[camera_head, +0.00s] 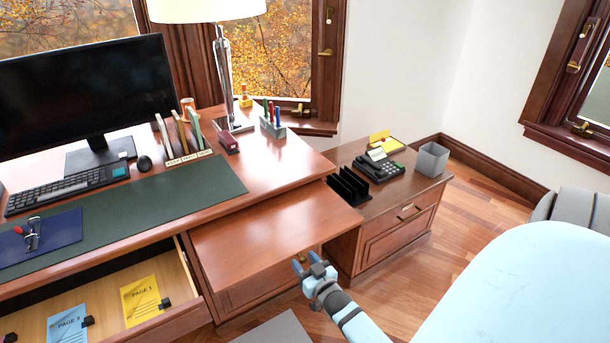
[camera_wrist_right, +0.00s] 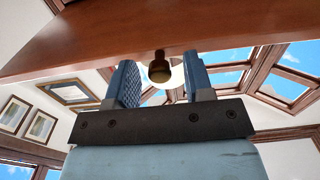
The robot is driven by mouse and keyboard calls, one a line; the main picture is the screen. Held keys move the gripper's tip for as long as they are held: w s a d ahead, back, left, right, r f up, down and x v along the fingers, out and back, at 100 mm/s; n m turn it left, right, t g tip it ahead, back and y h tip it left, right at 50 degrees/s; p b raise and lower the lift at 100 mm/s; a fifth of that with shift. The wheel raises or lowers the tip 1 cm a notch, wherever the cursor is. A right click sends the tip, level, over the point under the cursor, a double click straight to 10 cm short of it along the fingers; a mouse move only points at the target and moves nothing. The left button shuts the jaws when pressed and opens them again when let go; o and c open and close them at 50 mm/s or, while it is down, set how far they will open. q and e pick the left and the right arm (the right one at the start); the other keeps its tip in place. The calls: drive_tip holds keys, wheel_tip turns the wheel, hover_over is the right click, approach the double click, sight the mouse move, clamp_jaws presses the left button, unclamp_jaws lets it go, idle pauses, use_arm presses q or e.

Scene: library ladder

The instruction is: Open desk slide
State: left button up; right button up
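The desk slide (camera_head: 265,228) is a reddish-brown wooden board standing out from the right part of the desk (camera_head: 285,165), just below its top. In the right wrist view its edge (camera_wrist_right: 200,28) crosses the top, with a small dark brass knob (camera_wrist_right: 159,68) at it. My right gripper (camera_head: 312,264) is at the slide's front right, by its front edge. In the wrist view its two blue fingers (camera_wrist_right: 162,82) are apart, with the knob showing between them and gaps on both sides. Whether the knob lies fully within their reach is unclear. My left gripper is out of view.
An open drawer (camera_head: 100,285) with blue and yellow pages is left of the slide. A low cabinet (camera_head: 385,225) with a black file rack (camera_head: 348,187), a telephone (camera_head: 379,164) and a grey bin (camera_head: 432,159) stands right. Wooden floor (camera_head: 455,240) is clear beyond it.

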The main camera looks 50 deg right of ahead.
drive_tip(key=shift+s, duration=0.15)
drive_tip(key=v, duration=1.3)
drive_tip(key=shift+s+p, duration=0.3)
drive_tip(key=shift+p, duration=0.05)
